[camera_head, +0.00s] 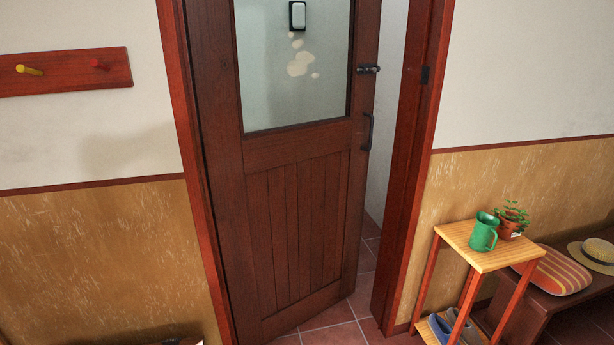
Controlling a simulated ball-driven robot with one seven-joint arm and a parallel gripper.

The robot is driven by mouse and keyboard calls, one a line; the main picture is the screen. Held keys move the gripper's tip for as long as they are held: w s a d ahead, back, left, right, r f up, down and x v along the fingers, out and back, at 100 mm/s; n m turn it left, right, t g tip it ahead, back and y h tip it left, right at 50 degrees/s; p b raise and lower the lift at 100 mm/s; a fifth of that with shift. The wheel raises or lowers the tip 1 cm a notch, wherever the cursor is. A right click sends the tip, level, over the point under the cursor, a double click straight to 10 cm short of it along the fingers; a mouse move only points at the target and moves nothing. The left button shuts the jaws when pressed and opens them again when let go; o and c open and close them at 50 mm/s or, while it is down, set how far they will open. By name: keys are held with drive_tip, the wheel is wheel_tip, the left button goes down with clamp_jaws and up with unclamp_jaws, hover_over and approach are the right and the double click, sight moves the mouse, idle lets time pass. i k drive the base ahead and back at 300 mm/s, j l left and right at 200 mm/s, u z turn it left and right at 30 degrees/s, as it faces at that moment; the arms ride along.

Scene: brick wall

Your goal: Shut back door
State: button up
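The back door (296,222) is dark brown wood with a glass pane (290,85) in its upper half. It stands ajar, hinged on the left, with a gap between its right edge and the right side of the frame (408,170). A dark pull handle (368,132) and a latch bolt (368,69) sit near its right edge. A dark catch (425,75) is on the right jamb. My gripper is not in view.
A bench (540,300) with a striped cushion (556,270) and straw hat (596,252) is farther right. A peg rack (65,72) hangs at left.

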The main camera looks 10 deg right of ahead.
sight(287, 202)
drive_tip(key=i+z, duration=0.2)
drive_tip(key=i, duration=0.65)
